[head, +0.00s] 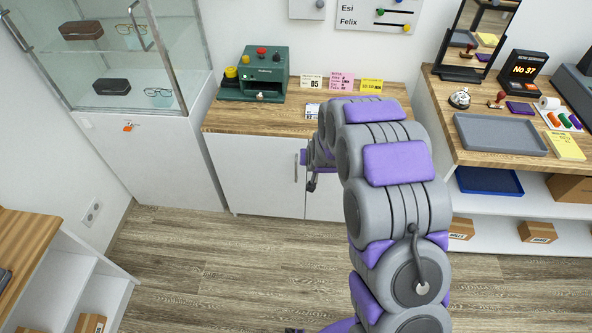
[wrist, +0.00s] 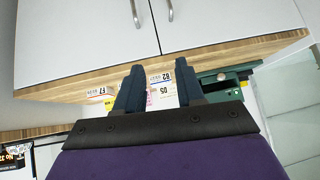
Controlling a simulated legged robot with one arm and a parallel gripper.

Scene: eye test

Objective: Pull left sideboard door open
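The sideboard's left door (head: 255,172) is a white panel under a wooden top, and it looks shut. Its upright metal handle (head: 296,167) is near its right edge. The wrist view is upside down, so this door (wrist: 232,22) is on the right there, with its handle (wrist: 170,10) at the top. The right door (wrist: 75,40) has its own handle (wrist: 136,14); my arm mostly hides that door in the head view. My gripper (wrist: 159,65) is open, its dark fingers apart with nothing held, not around either handle. In the head view my arm mostly hides it.
On the sideboard top (head: 225,118) stand a green machine (head: 262,72) and several cards (head: 341,82). A glass case (head: 110,60) on a white cabinet is at left, and a counter with a grey tray (head: 500,134) at right. The floor (head: 210,270) in front is clear.

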